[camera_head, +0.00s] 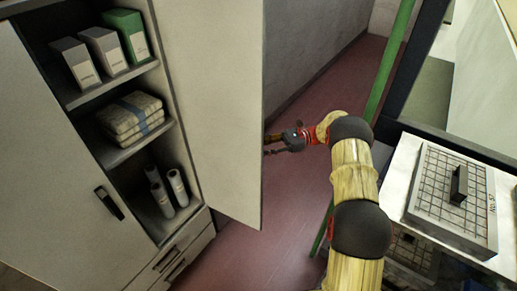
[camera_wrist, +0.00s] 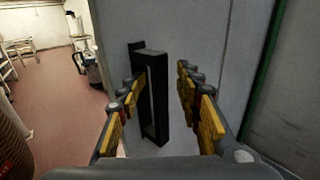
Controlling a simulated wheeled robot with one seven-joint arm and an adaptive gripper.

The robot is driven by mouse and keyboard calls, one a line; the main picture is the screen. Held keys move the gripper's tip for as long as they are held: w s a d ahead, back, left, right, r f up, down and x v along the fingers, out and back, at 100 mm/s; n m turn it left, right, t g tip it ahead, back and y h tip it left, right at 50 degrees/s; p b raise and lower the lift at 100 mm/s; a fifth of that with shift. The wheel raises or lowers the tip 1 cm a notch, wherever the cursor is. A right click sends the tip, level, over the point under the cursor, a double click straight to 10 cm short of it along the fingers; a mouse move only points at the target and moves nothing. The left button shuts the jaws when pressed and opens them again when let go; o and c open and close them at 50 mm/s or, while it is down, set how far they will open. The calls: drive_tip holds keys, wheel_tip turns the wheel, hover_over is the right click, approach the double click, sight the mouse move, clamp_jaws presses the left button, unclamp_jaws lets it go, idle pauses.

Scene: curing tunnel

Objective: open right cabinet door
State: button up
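The right cabinet door (camera_head: 218,95) stands swung wide open in the head view, showing its plain inner face. Its outer face also shows in the wrist view (camera_wrist: 205,30) with a black bar handle (camera_wrist: 153,100). The handle is hidden from the head view. My gripper (camera_head: 270,143) is just beyond the door's free edge, on the outer-face side. In the wrist view my gripper (camera_wrist: 158,88) is open, with one finger on each side of the handle and visible gaps between. Whether the fingertips reach past the handle is unclear.
The left cabinet door (camera_head: 50,170) is closed. Shelves hold boxes (camera_head: 103,48), folded cloths (camera_head: 132,117) and rolls (camera_head: 168,188); drawers (camera_head: 180,255) sit below. A green post (camera_head: 391,65) and a bench with a gridded plate (camera_head: 452,195) stand right. Red floor (camera_head: 245,255) is clear.

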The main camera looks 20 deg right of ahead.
drive_tip(key=d, duration=0.7)
drive_tip(key=shift+s, duration=0.1)
